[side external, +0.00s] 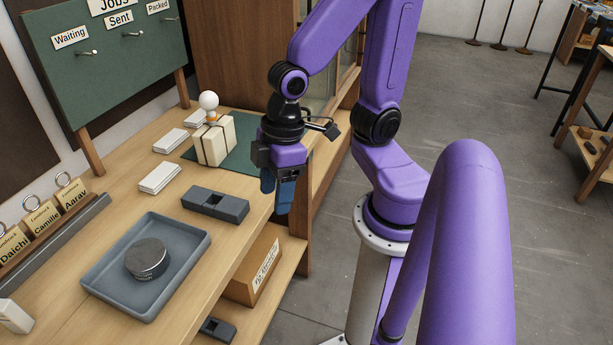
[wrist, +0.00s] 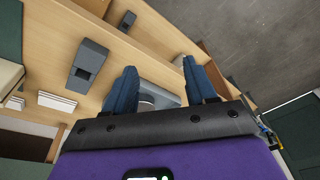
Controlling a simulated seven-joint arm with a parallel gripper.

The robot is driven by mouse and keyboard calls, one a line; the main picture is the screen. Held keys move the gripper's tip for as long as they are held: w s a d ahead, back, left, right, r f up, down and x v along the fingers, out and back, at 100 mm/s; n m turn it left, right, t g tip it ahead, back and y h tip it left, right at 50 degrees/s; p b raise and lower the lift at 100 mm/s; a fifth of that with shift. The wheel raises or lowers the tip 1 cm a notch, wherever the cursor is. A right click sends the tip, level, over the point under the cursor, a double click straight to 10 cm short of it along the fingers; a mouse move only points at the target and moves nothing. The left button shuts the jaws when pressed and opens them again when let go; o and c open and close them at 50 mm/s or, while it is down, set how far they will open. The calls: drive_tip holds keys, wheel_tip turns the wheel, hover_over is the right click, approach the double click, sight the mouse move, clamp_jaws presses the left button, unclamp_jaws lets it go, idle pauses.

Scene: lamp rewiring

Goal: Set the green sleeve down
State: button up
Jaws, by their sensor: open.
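I cannot make out a green sleeve in either view. My gripper (side external: 278,190) hangs fingers-down at the bench's right edge, beside the green mat. In the wrist view its two blue fingers (wrist: 161,88) stand apart with nothing seen held between them. A cream block with dark straps (side external: 215,141) stands on the green mat (side external: 243,158), topped by a white bulb (side external: 208,100). A grey slotted block (side external: 215,204) lies on the bench left of my gripper; it also shows in the wrist view (wrist: 88,65). Its slot looks dark, and I cannot see inside.
A blue-grey tray (side external: 185,295) holds a round dark tin (side external: 147,259). White card stacks (side external: 160,177) lie near the mat. A cardboard box (side external: 255,268) and another slotted block (side external: 217,329) sit on the lower shelf. A wooden cabinet (side external: 238,55) stands behind the bench.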

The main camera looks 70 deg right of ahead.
drive_tip(key=s+d+r+n+h, duration=0.1)
drive_tip(key=s+d+r+n, duration=0.1)
drive_tip(key=s, duration=0.3)
drive_tip(key=shift+r+n+g+h, duration=0.25)
drive_tip(key=shift+n+g+h, duration=0.05)
drive_tip(key=shift+n+g, duration=0.1)
drive_tip(key=shift+d, duration=0.1)
idle(0.8)
